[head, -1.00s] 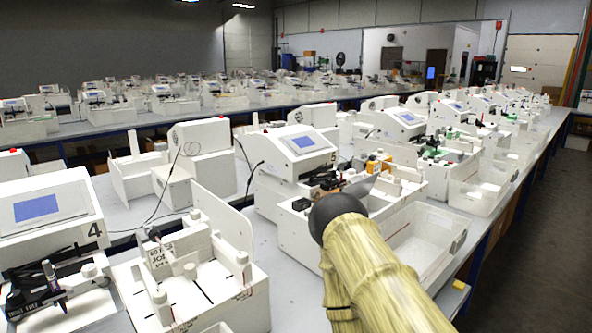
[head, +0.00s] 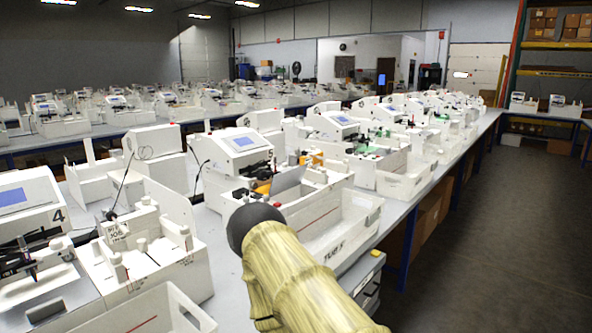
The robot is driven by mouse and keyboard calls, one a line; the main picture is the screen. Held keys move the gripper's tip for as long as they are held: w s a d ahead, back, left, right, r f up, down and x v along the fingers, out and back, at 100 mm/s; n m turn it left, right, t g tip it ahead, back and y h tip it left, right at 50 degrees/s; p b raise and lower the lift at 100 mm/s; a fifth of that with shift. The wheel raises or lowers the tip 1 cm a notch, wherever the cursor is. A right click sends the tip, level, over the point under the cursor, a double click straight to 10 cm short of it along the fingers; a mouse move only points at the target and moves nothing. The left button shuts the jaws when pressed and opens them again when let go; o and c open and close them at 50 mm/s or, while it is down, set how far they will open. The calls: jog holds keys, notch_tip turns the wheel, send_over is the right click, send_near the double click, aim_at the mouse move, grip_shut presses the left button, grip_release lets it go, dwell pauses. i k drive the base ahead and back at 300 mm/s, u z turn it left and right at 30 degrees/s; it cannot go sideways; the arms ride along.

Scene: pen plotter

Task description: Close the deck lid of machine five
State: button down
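Machine five (head: 236,147) is a white plotter with a blue screen and a "5" on its side, left of the picture's middle on the long bench. Its front deck (head: 318,208) stands before it, partly hidden by my arm. A grey panel (head: 289,180) stands raised at a slant over that deck; it looks like the deck lid, though its hinge is hidden. My arm, in a yellowish sleeve with a dark round end, reaches up from the bottom in front of the deck. My gripper's fingers do not show.
Machine four (head: 25,205) is at the left, with a white deck box (head: 150,262) beside it. More plotters line the bench to the right. The grey floor (head: 480,240) at right is open.

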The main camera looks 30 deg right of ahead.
aim_at(290, 178)
jog(key=k, duration=0.3)
jog(key=z, duration=0.7)
